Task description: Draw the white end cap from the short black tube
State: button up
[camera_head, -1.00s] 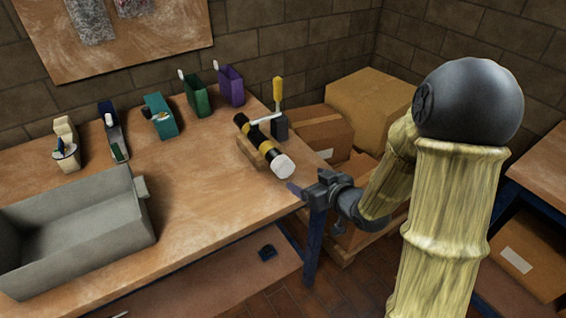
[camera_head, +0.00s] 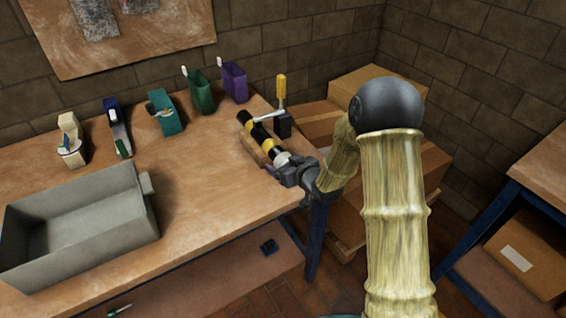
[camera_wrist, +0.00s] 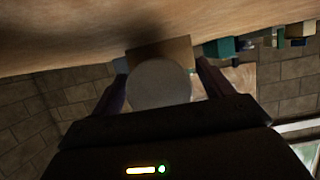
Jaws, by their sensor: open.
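The short black tube (camera_head: 262,137) with yellow bands lies on a wooden block at the right end of the workbench. A clamp with a yellow handle (camera_head: 281,88) stands beside it. The white end cap (camera_head: 282,159) is on the tube's near end, partly hidden by my gripper in the head view. My gripper (camera_head: 285,168) is at the cap. In the wrist view the cap's round grey face (camera_wrist: 159,84) sits between the two spread fingers of my open gripper (camera_wrist: 160,88). Whether a finger touches the cap cannot be told.
A grey open bin (camera_head: 150,212) stands at the bench's front left. Teal (camera_head: 165,113), green (camera_head: 200,95) and purple (camera_head: 234,82) holders line the back. Cardboard boxes (camera_head: 400,170) are stacked right of the bench. The bench middle is clear.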

jog(key=shift+w+a+f, duration=0.25)
jog(key=shift+w+a, duration=0.05)
jog(key=shift+w, duration=0.2)
jog(key=c, duration=1.1)
jog(key=shift+o, duration=0.2)
jog(key=shift+s+d+b, duration=0.25)
jog(key=shift+s+d, duration=0.55)
jog(key=shift+s, duration=0.35)
jog(key=shift+s+d+b, duration=0.25)
jog(key=shift+s+d, duration=0.55)
jog(key=shift+s, duration=0.35)
